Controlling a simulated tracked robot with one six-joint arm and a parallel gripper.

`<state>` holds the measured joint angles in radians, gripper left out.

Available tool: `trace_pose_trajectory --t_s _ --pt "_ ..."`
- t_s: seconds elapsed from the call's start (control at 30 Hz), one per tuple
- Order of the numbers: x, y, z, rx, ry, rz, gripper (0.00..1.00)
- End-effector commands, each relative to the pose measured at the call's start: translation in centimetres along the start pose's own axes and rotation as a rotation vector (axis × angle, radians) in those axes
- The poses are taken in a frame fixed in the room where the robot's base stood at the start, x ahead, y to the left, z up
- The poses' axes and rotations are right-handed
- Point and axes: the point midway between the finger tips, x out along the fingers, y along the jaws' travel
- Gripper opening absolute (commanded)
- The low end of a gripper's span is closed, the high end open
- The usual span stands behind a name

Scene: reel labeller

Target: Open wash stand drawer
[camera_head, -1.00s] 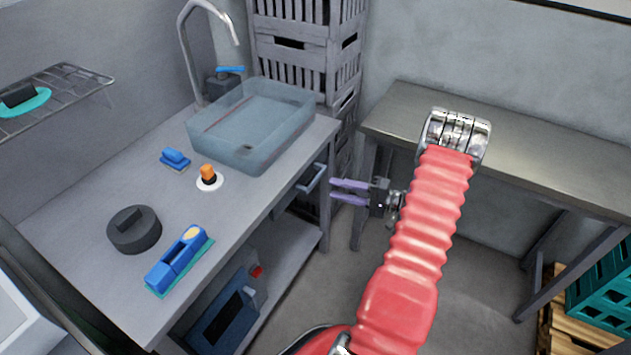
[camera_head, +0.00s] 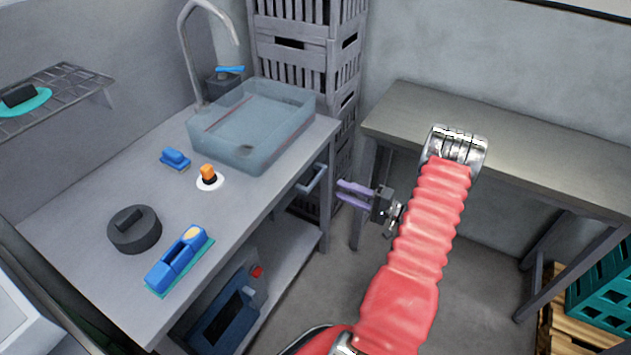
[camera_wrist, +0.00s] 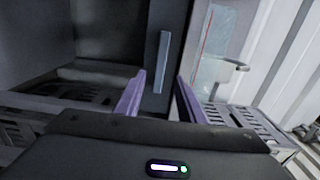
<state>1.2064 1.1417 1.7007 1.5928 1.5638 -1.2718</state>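The wash stand (camera_head: 110,285) is a grey bench with a translucent blue basin (camera_head: 236,158) on top. Its drawer front sits under the worktop edge below the basin and looks shut. A grey bar handle (camera_head: 312,180) stands out from it. In the wrist view the handle (camera_wrist: 162,62) shows upright on the dark drawer front (camera_wrist: 178,30), ahead of my fingers and between their lines. My gripper (camera_head: 339,189) has two purple fingers, apart and empty, just right of the handle with a small gap. The fingers also show in the wrist view (camera_wrist: 158,85).
On the worktop lie a blue brush (camera_head: 178,262), a dark round weight (camera_head: 134,230), a small blue block (camera_head: 175,160) and an orange-topped piece (camera_head: 208,176). A blue machine (camera_head: 225,315) stands on the lower shelf. A grey table (camera_head: 540,165) is behind my arm.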

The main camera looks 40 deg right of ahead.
Motion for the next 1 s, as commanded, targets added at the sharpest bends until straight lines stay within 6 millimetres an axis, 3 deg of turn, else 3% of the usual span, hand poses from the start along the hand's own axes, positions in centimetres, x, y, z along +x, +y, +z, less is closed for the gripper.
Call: trace_pose_trajectory --t_s 0.6,0.8,1.0 --pt "9.4 0.0 0.1 0.000 -0.003 0.000 0.36" --pt "10.9 0.0 0.1 0.001 -0.001 0.000 0.36" --pt "11.1 0.0 0.0 0.001 -0.001 0.000 0.36"
